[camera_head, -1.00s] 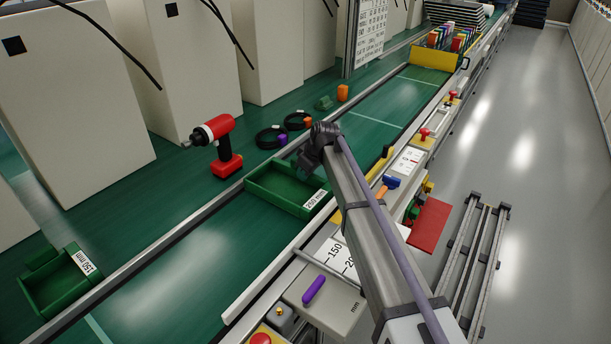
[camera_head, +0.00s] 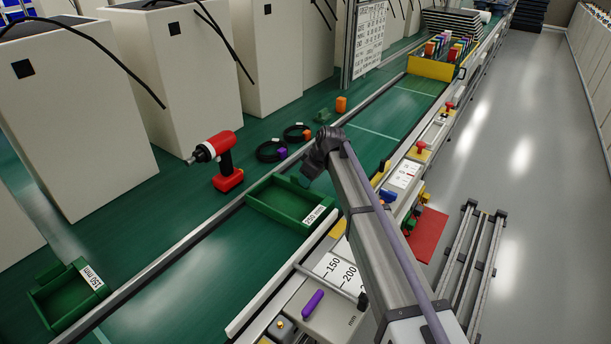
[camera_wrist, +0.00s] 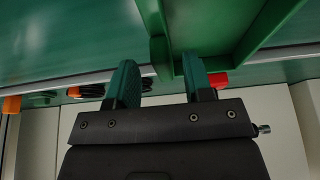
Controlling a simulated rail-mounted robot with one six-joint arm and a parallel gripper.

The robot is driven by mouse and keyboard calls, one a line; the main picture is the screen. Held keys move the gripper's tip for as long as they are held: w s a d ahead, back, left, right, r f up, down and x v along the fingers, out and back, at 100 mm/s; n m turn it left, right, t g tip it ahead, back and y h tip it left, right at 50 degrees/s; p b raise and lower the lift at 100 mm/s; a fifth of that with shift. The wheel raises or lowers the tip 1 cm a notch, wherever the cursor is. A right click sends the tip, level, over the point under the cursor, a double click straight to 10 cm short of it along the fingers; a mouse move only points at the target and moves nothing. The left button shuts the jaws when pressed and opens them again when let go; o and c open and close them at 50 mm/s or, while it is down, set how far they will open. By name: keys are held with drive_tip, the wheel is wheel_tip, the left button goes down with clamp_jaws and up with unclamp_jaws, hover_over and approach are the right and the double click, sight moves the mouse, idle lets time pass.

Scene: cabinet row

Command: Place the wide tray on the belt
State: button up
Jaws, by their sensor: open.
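The wide green tray (camera_head: 262,206), labelled 250 mm, lies on the green belt (camera_head: 205,285) between the rails, beside my arm. A smaller green tray (camera_head: 58,305), labelled 150 mm, is at the lower left. My gripper is mostly hidden behind my arm in the head view, at the wide tray's far right end. In the wrist view my gripper (camera_wrist: 158,72) is open. Green tray parts (camera_wrist: 215,30) show beyond the fingertips, with one edge between the two fingers in the picture. I cannot tell whether the fingers touch it.
A red drill (camera_head: 226,165) and black cable coils (camera_head: 271,151) lie beyond the far rail. Pale cabinets (camera_head: 175,80) stand behind them. A yellow bin (camera_head: 430,67) of coloured items stands farther up the belt. Control panels with buttons and a purple handle (camera_head: 313,303) line the near side.

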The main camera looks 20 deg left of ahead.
drive_tip(key=p+v, duration=0.4)
drive_tip(key=v, duration=0.2)
drive_tip(key=shift+d+r, duration=0.2)
drive_tip(key=shift+r, duration=0.15)
